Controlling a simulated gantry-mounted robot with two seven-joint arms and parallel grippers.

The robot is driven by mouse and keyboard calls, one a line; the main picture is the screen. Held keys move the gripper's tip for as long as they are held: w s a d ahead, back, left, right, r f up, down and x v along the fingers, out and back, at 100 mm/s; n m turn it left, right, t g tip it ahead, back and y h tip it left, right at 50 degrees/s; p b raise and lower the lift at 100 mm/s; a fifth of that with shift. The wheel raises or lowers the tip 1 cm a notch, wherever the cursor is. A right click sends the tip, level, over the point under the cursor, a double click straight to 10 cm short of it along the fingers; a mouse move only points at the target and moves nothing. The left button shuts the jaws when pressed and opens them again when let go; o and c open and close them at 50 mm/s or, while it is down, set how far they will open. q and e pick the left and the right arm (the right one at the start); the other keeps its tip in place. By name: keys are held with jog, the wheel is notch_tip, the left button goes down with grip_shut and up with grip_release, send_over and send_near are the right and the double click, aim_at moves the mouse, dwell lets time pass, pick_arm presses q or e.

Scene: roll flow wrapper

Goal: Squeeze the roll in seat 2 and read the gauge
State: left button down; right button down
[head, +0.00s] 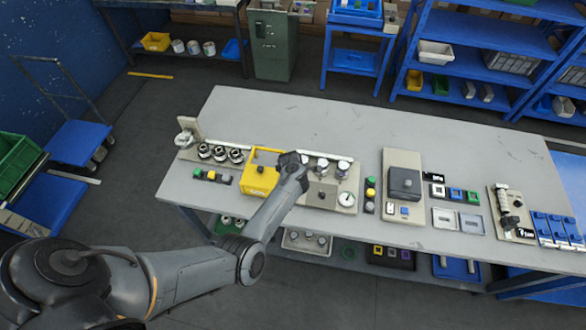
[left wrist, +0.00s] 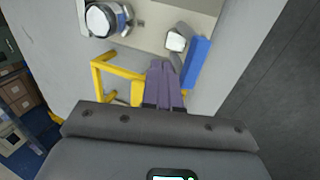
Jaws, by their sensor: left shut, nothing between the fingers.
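My left arm reaches in over the bench, and its gripper end (head: 291,160) is beside the yellow guard (head: 261,173). The fingertips are hidden in the head view. In the left wrist view the left gripper (left wrist: 161,68) is shut and empty, between a yellow frame (left wrist: 116,70) and a blue bar (left wrist: 196,62). A white-faced round part (left wrist: 101,19) lies ahead; I cannot tell whether it is a roll. A round gauge (head: 346,198) sits at the right of the beige fixture; its reading is too small to read. Rolls (head: 322,165) stand behind. Seat numbers are not legible. My right gripper is out of view.
Dark-and-white rolls (head: 220,153) stand left of the guard. Coloured buttons (head: 370,188) and a dark block on a beige plate (head: 404,181) are to the right. Blue units (head: 556,230) stand at the far right. The back of the bench (head: 290,110) is clear.

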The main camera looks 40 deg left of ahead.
pick_arm(q)
jog(key=p+v, duration=0.2)
jog(key=v, duration=0.8)
jog(key=shift+r, duration=0.25)
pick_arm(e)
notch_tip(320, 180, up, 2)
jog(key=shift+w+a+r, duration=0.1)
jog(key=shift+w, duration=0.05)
pick_arm(q)
jog(key=shift+w, duration=0.1)
